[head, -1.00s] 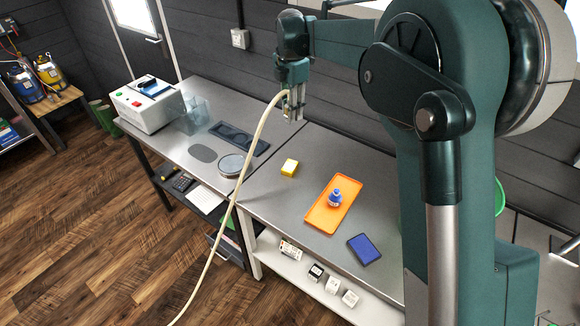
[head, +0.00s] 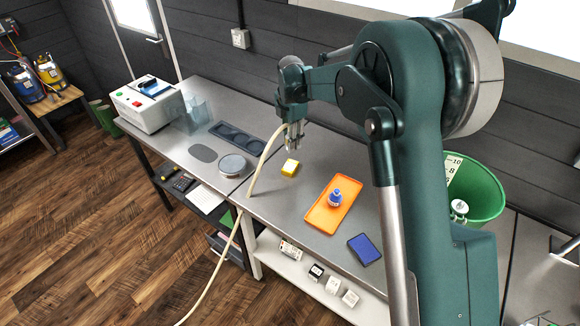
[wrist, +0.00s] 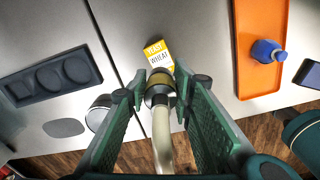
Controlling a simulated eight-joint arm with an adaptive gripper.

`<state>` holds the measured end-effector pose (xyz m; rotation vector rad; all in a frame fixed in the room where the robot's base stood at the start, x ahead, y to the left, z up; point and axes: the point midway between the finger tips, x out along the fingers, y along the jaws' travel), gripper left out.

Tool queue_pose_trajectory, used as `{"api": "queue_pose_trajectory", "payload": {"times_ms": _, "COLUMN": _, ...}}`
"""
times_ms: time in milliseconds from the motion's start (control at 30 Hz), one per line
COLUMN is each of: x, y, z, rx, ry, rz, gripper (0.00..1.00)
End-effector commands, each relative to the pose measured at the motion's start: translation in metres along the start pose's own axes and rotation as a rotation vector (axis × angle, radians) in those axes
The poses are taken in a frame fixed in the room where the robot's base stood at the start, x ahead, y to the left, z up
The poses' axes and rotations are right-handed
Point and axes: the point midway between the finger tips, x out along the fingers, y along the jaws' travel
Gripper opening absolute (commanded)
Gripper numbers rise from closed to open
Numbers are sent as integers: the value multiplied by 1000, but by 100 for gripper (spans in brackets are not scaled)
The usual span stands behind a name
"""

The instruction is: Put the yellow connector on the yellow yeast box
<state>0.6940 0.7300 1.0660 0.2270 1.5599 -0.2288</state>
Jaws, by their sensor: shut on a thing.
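My gripper (wrist: 161,100) is shut on the yellow connector (wrist: 159,82), a dark and brassy fitting at the end of a cream hose (wrist: 162,140). In the head view my gripper (head: 294,147) hangs just above and behind the yellow yeast box (head: 290,167), which lies on the metal bench. In the wrist view the box (wrist: 157,53) shows a yellow and white face lettered YEAST WHEAT. The connector's tip overlaps the box's lower edge there; I cannot tell whether they touch. In the head view the fingers mostly hide the connector.
An orange tray (head: 318,216) with a blue bottle (head: 335,197) stands right of the box, with a blue pad (head: 364,249) beyond. A round lidded dish (head: 232,165) and a dark recessed tray (head: 236,138) lie left. The hose trails over the bench's front edge.

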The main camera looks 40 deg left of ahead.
Motion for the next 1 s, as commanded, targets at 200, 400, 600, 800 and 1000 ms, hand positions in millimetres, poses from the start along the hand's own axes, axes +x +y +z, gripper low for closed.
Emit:
{"api": "queue_pose_trajectory", "payload": {"times_ms": 200, "x": 9, "y": 0, "z": 0, "rx": 0, "ry": 0, "rz": 0, "gripper": 10}}
{"api": "queue_pose_trajectory", "payload": {"times_ms": 400, "x": 34, "y": 0, "z": 0, "rx": 0, "ry": 0, "rz": 0, "gripper": 10}}
{"api": "queue_pose_trajectory", "payload": {"times_ms": 600, "x": 57, "y": 0, "z": 0, "rx": 0, "ry": 0, "rz": 0, "gripper": 10}}
{"api": "queue_pose_trajectory", "payload": {"times_ms": 800, "x": 62, "y": 0, "z": 0, "rx": 0, "ry": 0, "rz": 0, "gripper": 10}}
{"api": "queue_pose_trajectory", "payload": {"times_ms": 1000, "x": 62, "y": 0, "z": 0, "rx": 0, "ry": 0, "rz": 0, "gripper": 10}}
